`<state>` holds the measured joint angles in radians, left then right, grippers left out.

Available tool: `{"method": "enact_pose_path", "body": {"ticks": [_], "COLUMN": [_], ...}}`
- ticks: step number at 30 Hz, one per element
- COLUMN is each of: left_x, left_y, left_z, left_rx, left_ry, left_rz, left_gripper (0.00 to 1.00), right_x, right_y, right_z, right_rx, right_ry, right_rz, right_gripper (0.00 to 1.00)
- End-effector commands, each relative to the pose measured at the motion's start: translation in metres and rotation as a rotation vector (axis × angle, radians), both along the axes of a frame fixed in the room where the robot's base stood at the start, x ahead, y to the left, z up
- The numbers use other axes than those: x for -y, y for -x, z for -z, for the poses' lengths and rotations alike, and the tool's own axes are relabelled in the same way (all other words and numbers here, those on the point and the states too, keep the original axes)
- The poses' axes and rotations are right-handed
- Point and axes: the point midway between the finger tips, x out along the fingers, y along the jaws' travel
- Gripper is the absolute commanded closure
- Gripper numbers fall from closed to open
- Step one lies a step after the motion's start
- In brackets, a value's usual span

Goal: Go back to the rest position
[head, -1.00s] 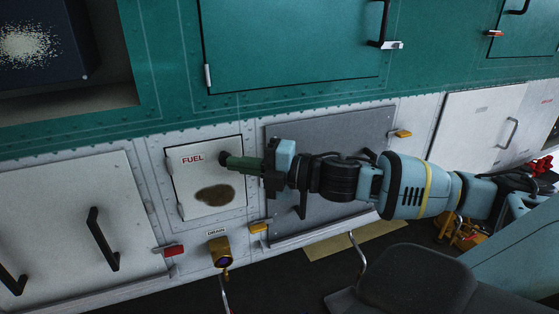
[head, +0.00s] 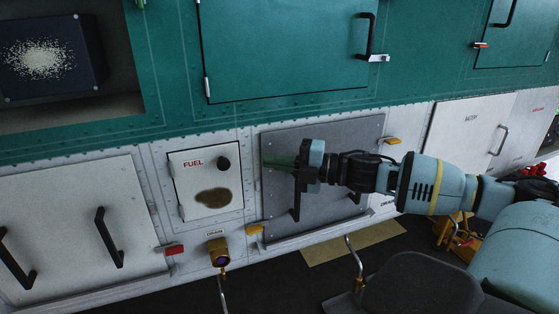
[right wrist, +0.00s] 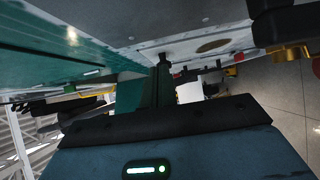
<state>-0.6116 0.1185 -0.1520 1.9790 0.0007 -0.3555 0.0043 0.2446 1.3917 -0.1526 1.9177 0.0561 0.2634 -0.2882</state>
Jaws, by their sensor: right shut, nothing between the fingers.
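My right gripper (head: 266,161) reaches in from the right in the head view. Its green fingers are together and hold nothing. They are in front of the grey panel (head: 345,140), to the right of the white FUEL door (head: 188,187) and apart from its black knob (head: 223,163). The FUEL door is closed and has a brown stain. In the right wrist view the fingers (right wrist: 162,78) show together. A small green tip (head: 141,3) shows at the top edge of the head view; it may be my left gripper, but too little shows to tell its state.
The yellow drain fitting (head: 219,254) juts out below the FUEL door. Black handles (head: 108,237) stick out of the white panel at left. A dark seat (head: 425,282) and a bent metal rod (head: 354,258) stand at the lower right. An open recess holds a dark box (head: 50,55).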

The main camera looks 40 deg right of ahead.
Motion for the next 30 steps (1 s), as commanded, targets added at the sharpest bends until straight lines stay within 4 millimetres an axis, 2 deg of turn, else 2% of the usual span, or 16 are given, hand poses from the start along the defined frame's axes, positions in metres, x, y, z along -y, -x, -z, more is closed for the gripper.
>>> {"method": "enact_pose_path", "body": {"ticks": [4,15,18,20,23,26,30], "left_x": [0.000,0.001,0.000,0.000,0.000,0.000,0.000], "left_y": [-0.001,0.001,0.001,0.001,0.001,0.000,-0.001], "left_z": [-0.001,0.001,0.001,0.000,0.000,-0.001,-0.002], "left_rx": [0.002,-0.003,-0.003,-0.002,-0.001,0.001,0.003], "left_ry": [0.001,0.001,0.001,0.001,0.001,0.001,0.000], "left_rz": [-0.002,-0.003,-0.003,-0.003,-0.003,-0.002,-0.003], "left_gripper": [0.68,0.68,0.68,0.68,0.68,0.68,0.68], "right_x": [0.006,0.007,0.006,0.003,-0.003,-0.013,-0.031], "right_y": [0.000,0.000,0.000,0.002,0.009,0.023,0.055], "right_z": [0.000,0.001,0.011,0.027,0.071,0.128,0.206], "right_rx": [-0.001,-0.002,-0.020,-0.050,-0.133,-0.247,-0.418], "right_ry": [0.000,-0.001,-0.023,-0.059,-0.156,-0.284,-0.459], "right_rz": [0.000,0.000,0.007,0.020,0.062,0.127,0.235], "right_gripper": [1.00,1.00,1.00,1.00,1.00,1.00,1.00]}}
